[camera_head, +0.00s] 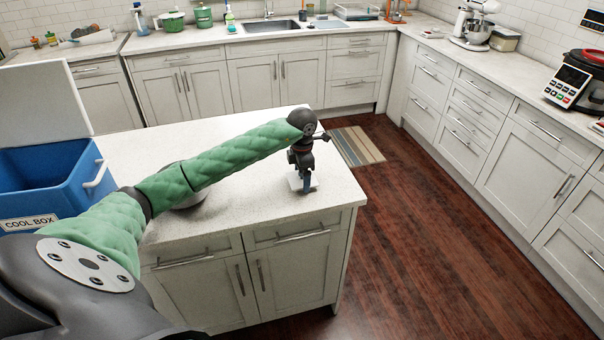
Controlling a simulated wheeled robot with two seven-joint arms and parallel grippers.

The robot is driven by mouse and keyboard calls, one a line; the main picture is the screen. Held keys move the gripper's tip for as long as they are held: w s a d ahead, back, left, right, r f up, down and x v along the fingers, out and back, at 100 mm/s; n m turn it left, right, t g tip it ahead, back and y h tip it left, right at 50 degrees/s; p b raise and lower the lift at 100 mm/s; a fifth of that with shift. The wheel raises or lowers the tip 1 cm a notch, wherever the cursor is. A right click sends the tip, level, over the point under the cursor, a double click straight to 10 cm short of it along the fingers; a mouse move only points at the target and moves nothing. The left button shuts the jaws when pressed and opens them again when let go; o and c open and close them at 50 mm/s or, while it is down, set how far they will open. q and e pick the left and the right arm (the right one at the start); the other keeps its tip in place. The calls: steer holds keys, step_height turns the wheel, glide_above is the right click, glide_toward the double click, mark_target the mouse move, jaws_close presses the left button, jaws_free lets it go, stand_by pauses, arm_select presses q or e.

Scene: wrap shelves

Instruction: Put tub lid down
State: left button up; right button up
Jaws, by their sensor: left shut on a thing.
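My left gripper (304,178) points down near the right end of the white island worktop (250,210). It is shut on a small, pale, flat thing (313,182), which looks like the tub lid. The fingers hide much of it. It is at or just above the worktop; I cannot tell whether it touches. A round, pale thing (188,203) stands on the worktop farther left, mostly hidden behind my left arm; I cannot tell whether it is the tub. My right gripper is not in view.
A blue cool box (40,178) with a raised white lid (40,100) stands at the left. The worktop's right edge is close to my gripper. The worktop in front of my gripper is clear. A striped mat (356,146) lies on the floor beyond.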

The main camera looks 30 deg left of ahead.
arm_select(q)
steer(key=shift+f, duration=0.45)
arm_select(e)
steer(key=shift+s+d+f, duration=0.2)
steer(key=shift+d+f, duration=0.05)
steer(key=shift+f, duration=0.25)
arm_select(q)
steer(key=shift+f, duration=0.1)
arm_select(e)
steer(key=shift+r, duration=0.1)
arm_select(q)
steer(key=o, duration=0.9)
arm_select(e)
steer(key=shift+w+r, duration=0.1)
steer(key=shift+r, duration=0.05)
arm_select(q)
steer(key=shift+r, duration=0.3)
steer(key=shift+r+b, duration=0.5)
steer(key=shift+r, duration=0.1)
step_height(320, 180, up, 10)
steer(key=b, duration=0.4)
steer(key=shift+f, duration=0.25)
steer(key=shift+r, duration=0.45)
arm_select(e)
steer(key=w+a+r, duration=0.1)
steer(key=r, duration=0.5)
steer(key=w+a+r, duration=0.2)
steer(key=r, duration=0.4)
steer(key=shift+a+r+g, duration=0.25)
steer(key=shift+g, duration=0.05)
